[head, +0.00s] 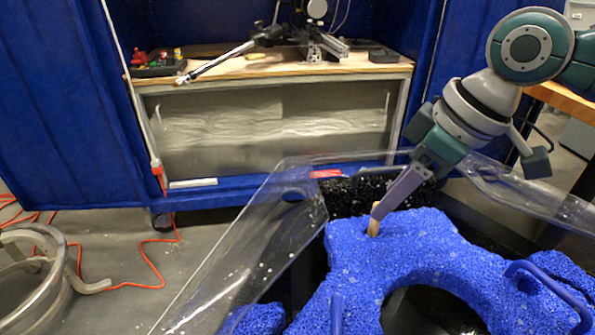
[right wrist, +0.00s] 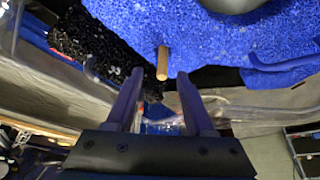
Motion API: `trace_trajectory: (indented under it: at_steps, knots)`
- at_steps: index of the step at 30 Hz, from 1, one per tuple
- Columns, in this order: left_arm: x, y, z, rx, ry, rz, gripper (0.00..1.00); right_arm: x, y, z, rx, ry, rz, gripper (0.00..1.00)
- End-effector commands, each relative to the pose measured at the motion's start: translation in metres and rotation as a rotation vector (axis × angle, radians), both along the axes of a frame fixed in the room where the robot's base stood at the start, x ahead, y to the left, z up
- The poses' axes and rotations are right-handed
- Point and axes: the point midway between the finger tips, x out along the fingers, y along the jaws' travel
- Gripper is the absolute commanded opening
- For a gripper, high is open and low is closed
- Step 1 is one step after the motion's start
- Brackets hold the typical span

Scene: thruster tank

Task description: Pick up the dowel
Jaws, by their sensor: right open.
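The dowel (head: 374,226) is a short tan wooden peg standing in the blue foam block (head: 440,250). In the right wrist view the dowel (right wrist: 162,62) sticks out of the blue foam (right wrist: 215,45), just beyond the fingertips and between their lines. My right gripper (head: 378,212) comes down from the upper right, its purple-grey finger beside the top of the dowel. In the right wrist view the right gripper (right wrist: 158,80) is open, with a clear gap between its two fingers and nothing held. The lower part of the dowel is hidden in the foam. My left gripper is not in view.
A clear plastic tank wall (head: 235,235) rises around the foam. Black foam (head: 350,195) lies behind the blue block. Blue handles (head: 535,280) stick up from the foam at right. A wooden workbench (head: 270,68) with equipment stands behind. Metal rings (head: 35,275) lie at left.

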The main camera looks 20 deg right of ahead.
Motion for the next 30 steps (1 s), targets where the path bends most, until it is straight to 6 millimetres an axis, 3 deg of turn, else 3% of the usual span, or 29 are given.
trace_trajectory:
  at_steps: [1, 6, 15, 30]
  knots:
    - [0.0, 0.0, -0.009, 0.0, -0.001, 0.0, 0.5, 0.002, 0.004, -0.013, 0.003, 0.002, 0.0, 0.54]
    - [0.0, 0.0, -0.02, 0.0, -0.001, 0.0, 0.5, 0.01, 0.01, -0.035, 0.002, 0.0, -0.001, 0.54]
    - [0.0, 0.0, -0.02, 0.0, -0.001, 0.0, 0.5, 0.012, 0.011, -0.039, -0.001, 0.001, 0.001, 0.54]
    - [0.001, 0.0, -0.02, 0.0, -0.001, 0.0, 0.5, 0.012, 0.011, -0.038, -0.001, 0.001, 0.001, 0.0]
